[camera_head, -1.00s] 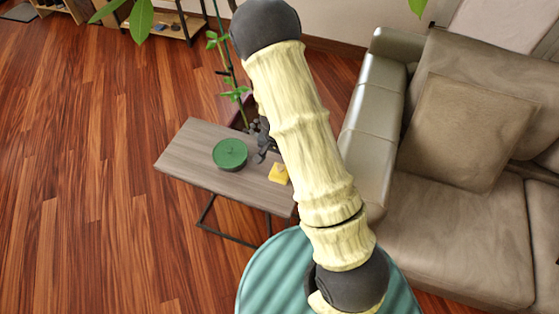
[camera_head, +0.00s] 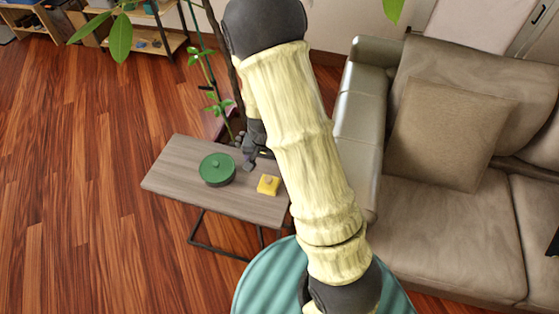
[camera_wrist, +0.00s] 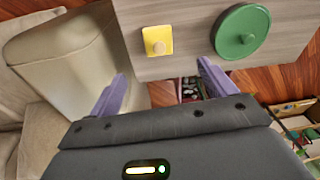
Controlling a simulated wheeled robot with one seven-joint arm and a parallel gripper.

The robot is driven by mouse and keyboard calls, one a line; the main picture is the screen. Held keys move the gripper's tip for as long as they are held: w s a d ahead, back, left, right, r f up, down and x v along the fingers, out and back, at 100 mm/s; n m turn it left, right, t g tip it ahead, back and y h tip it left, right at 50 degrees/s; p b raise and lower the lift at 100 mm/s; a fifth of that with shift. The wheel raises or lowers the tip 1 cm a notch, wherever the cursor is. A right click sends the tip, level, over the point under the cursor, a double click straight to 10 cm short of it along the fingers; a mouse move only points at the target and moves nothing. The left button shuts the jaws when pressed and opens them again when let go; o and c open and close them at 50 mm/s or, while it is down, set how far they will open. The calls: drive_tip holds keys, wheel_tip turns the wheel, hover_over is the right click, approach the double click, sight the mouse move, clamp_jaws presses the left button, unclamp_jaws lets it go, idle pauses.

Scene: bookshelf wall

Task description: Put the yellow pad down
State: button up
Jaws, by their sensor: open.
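The yellow pad (camera_head: 268,185) lies flat on the wooden side table (camera_head: 180,161), near its right end. It is a small square with a pale knob-like piece on top. It also shows in the wrist view (camera_wrist: 152,34) near the table edge. My gripper (camera_head: 250,158) is behind the pad at the table's back edge, partly hidden by my arm. In the wrist view my gripper (camera_wrist: 160,82) has its two purple fingers spread wide. Nothing is between them, and the pad is beyond the fingertips, apart from them.
A round green lidded pot (camera_head: 216,168) stands left of the pad on the table. A beige sofa (camera_head: 440,225) with a cushion is at the right. A potted plant (camera_head: 212,98) rises behind the table. Wooden floor is clear at the left.

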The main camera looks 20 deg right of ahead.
drive_tip(key=s+d+r+n+t, duration=0.1)
drive_tip(key=s+r+n, duration=0.5)
drive_tip(key=s+r, duration=0.5)
drive_tip(key=v, duration=0.3)
drive_tip(key=shift+d+r, duration=0.25)
drive_tip(key=shift+r, duration=0.1)
